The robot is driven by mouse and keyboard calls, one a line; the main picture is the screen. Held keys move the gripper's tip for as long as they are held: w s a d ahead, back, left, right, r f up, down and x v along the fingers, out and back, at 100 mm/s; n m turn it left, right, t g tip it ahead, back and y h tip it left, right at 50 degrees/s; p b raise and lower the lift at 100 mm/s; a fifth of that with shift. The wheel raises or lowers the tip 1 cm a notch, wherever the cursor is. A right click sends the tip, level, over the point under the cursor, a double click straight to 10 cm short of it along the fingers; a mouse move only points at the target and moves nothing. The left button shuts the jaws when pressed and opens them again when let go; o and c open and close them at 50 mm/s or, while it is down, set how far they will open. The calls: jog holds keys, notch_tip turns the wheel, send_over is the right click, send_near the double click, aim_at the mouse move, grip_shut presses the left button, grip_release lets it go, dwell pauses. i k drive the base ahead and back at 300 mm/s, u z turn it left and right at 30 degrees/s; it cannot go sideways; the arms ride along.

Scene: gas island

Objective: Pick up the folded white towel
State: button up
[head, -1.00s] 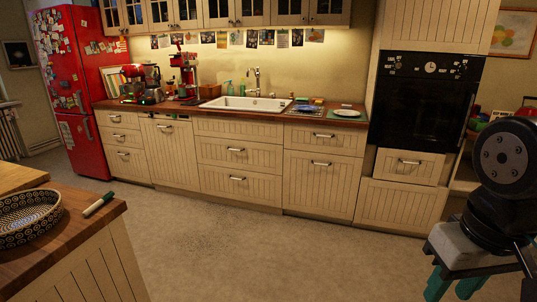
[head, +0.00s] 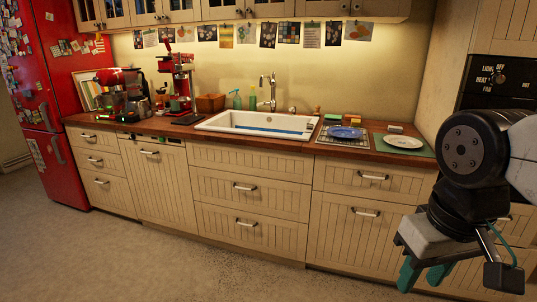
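I cannot make out a folded white towel in the head view. My gripper (head: 424,277) hangs at the lower right, pointing down in front of the cabinet fronts. Its two teal fingers stand apart with nothing seen between them; their tips are near the bottom of the picture. The gripper is below the level of the wooden counter (head: 240,146).
The counter carries a white sink (head: 215,124), a blue plate (head: 345,132) on a rack, a white plate (head: 403,142) on a green mat, and a red coffee machine (head: 180,80). A red fridge (head: 40,100) stands left. The floor (head: 130,260) in front is clear.

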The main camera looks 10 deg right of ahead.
aim_at(397, 129)
jog(key=z, duration=0.3)
jog(key=i, duration=2)
jog(key=z, duration=0.75)
jog(key=i, duration=1)
jog(key=z, duration=0.2)
